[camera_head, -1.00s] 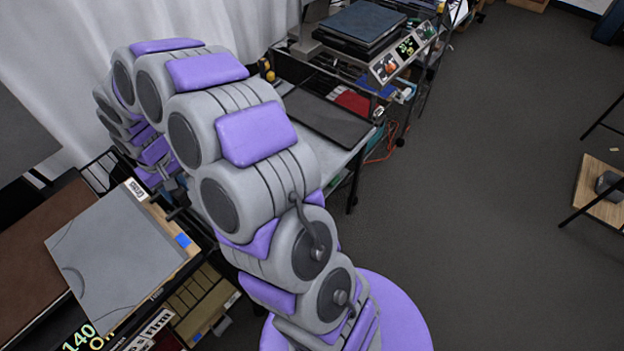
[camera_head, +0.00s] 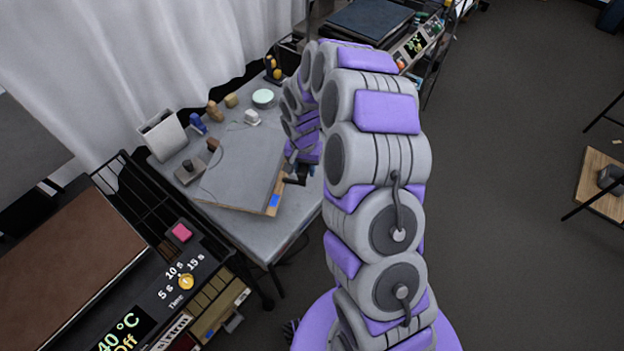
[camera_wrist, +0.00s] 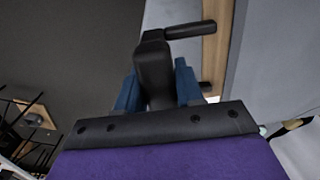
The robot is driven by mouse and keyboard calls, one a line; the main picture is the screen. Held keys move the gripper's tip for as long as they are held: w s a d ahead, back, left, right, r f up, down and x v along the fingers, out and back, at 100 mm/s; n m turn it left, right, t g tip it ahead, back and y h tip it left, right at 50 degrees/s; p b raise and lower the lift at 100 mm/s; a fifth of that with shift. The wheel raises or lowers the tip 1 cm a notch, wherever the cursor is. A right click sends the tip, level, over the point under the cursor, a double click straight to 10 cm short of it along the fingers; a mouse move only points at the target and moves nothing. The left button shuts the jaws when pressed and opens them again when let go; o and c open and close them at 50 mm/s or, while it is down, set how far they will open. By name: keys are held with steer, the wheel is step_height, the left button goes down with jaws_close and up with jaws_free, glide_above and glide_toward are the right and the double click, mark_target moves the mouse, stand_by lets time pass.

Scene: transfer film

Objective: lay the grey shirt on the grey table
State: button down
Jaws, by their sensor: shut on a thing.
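The grey shirt (camera_head: 238,165) lies flat as a smooth grey sheet on a thin board (camera_head: 246,210) with a wooden edge and a blue square mark. The board is over the grey table (camera_head: 250,238); I cannot tell whether it touches the table top. My gripper (camera_head: 293,176) is at the board's right edge, partly hidden by my arm. In the wrist view my gripper (camera_wrist: 158,88) is shut on a black handle (camera_wrist: 190,30) beside the board's wooden edge (camera_wrist: 217,50). The shirt's grey surface (camera_wrist: 250,80) shows to the right.
A white bin (camera_head: 163,134), a blue bottle (camera_head: 198,123), a green-topped round jar (camera_head: 263,98) and small items stand along the table's back. The heat press (camera_head: 125,320) with its brown plate is at lower left. A black wire rack (camera_head: 125,185) stands between.

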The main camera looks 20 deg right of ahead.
step_height(320, 180, down, 7)
steer(key=s+m+p, duration=0.2)
steer(key=m, duration=0.3)
steer(key=shift+s+a+r, duration=0.2)
steer(key=shift+s, duration=0.05)
steer(key=shift+f+b, duration=0.6)
steer(key=shift+f, duration=3.35)
steer(key=c, duration=0.6)
jaws_free()
steer(key=shift+c, duration=0.2)
